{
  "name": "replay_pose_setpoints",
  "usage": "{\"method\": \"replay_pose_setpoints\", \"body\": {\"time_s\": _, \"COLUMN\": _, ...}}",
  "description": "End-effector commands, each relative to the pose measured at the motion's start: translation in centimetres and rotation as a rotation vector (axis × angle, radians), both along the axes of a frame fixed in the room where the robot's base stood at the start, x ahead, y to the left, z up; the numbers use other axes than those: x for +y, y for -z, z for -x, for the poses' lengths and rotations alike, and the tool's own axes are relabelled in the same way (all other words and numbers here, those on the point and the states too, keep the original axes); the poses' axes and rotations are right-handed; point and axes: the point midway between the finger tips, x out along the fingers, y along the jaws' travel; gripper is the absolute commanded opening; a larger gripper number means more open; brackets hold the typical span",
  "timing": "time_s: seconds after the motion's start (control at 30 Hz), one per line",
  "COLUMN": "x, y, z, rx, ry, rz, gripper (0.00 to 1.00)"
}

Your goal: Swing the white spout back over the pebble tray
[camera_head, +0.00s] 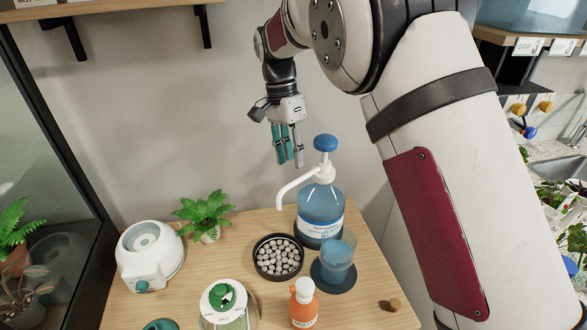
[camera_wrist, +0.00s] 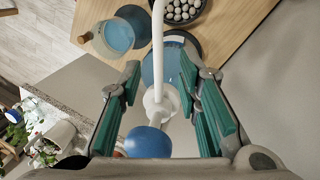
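The white spout (camera_head: 296,187) belongs to a pump with a blue knob (camera_head: 325,143) on a blue bottle (camera_head: 320,211). In the head view it points left and slightly forward, its bent tip higher in the picture than the round dark pebble tray (camera_head: 256,268).
A cup of blue liquid (camera_head: 338,258) stands on a dark coaster right of the tray. An orange bottle (camera_head: 304,306), a green-lidded jar (camera_head: 226,312), a fern (camera_head: 206,212) and a white appliance (camera_head: 150,253) also stand on the wooden table (camera_head: 352,305). A wall closes off the back.

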Motion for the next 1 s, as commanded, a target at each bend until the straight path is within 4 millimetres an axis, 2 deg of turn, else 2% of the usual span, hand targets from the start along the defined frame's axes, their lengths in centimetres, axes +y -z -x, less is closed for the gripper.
{"method": "replay_pose_setpoints", "body": {"time_s": 0.1, "x": 0.4, "y": -2.5, "z": -0.5, "rx": -0.004, "ry": 0.000, "rz": -0.001, "gripper": 0.31}}
{"method": "replay_pose_setpoints", "body": {"time_s": 0.3, "x": 0.8, "y": -5.4, "z": -0.8, "rx": -0.003, "ry": 0.000, "rz": -0.001, "gripper": 0.31}}
{"method": "replay_pose_setpoints", "body": {"time_s": 0.5, "x": 0.9, "y": -6.6, "z": -0.9, "rx": 0.000, "ry": 0.000, "rz": 0.000, "gripper": 0.31}}
{"method": "replay_pose_setpoints", "body": {"time_s": 0.87, "x": 0.9, "y": -6.7, "z": -0.9, "rx": -0.001, "ry": 0.000, "rz": -0.001, "gripper": 0.31}}
{"method": "replay_pose_setpoints", "body": {"time_s": 1.0, "x": -1.4, "y": -8.8, "z": -0.2, "rx": -0.019, "ry": -0.027, "rz": -0.034, "gripper": 0.31}}
